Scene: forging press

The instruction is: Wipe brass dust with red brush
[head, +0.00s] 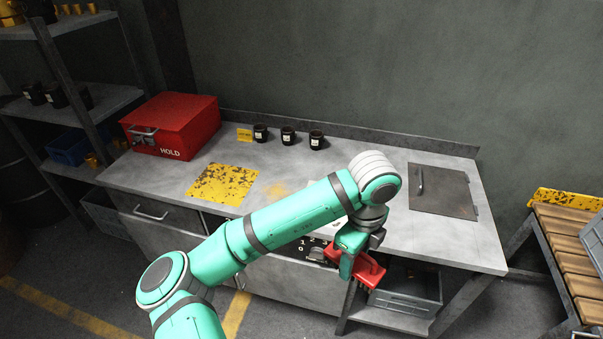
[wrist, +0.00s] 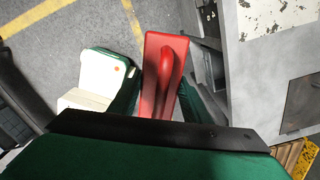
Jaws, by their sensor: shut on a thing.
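A red brush (head: 369,271) is held in my gripper (head: 351,262), in front of the front edge of the grey workbench (head: 440,238). In the wrist view the red brush (wrist: 157,70) sits between the two green fingers of my gripper (wrist: 160,98), which are shut on its raised handle. Dark bristles show faintly under the brush in the head view. A faint yellow patch of brass dust (head: 278,189) lies on the bench top behind my forearm, which may hide part of it.
A worn yellow plate (head: 223,184) lies left of the dust. A red HOLD box (head: 172,125) stands at the back left, with several black cups (head: 288,136) along the back. A dark hatch (head: 443,190) is at the right. A grey bin (head: 408,292) sits below the bench.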

